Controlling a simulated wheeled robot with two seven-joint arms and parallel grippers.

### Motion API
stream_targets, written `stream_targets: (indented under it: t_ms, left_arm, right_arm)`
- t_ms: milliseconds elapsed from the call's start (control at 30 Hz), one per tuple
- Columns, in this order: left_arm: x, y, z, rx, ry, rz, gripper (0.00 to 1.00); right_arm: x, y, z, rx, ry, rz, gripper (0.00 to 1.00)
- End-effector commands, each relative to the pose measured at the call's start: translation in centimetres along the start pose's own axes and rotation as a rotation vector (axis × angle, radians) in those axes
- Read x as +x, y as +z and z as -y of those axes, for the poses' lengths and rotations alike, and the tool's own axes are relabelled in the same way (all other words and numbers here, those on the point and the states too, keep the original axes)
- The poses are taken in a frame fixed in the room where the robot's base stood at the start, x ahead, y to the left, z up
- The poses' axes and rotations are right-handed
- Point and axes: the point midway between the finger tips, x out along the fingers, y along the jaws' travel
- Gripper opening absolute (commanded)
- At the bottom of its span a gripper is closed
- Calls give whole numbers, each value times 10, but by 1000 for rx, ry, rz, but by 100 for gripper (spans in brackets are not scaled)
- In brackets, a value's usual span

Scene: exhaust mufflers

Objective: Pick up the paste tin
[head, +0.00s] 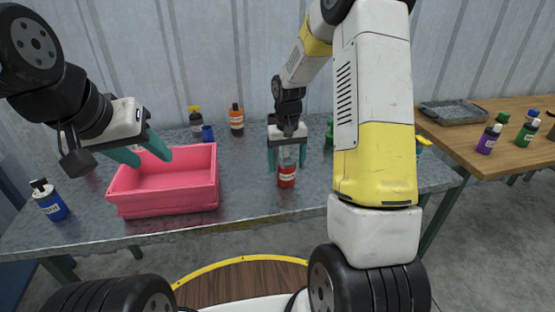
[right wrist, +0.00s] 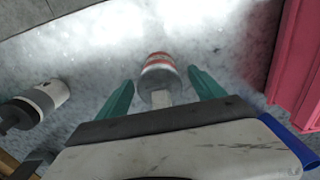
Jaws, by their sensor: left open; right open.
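A red container with a white label (head: 287,178), seemingly the paste tin, stands upright on the grey table. It also shows in the right wrist view (right wrist: 159,62), with a pale narrower top towards the camera. My right gripper (head: 287,162) is open and points down over it. The two green fingers are on either side of its upper part, with visible gaps in the right wrist view. The right gripper hides its top in the head view. My left gripper (head: 150,158) is open and empty above the pink bin.
The pink bin (head: 165,203) stands left of the container. A blue bottle (head: 50,202) is at the far left, and an orange bottle (head: 236,120) and a blue cup (head: 207,134) are behind. A grey-white bottle (right wrist: 48,97) lies left in the right wrist view.

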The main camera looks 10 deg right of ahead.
Motion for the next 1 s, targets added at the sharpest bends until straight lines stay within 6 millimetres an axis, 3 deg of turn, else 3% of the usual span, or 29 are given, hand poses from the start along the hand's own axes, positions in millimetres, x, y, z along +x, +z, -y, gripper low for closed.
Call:
stream_targets:
  t_ms: [300,667,1000]
  left_arm:
    - [0,0,0,0,0,0,45]
    - [0,0,0,0,0,0,45]
    - [0,0,0,0,0,0,45]
  right_arm:
    - [8,0,0,0,0,0,78]
    - [7,0,0,0,0,0,7]
    - [4,0,0,0,0,-1,6]
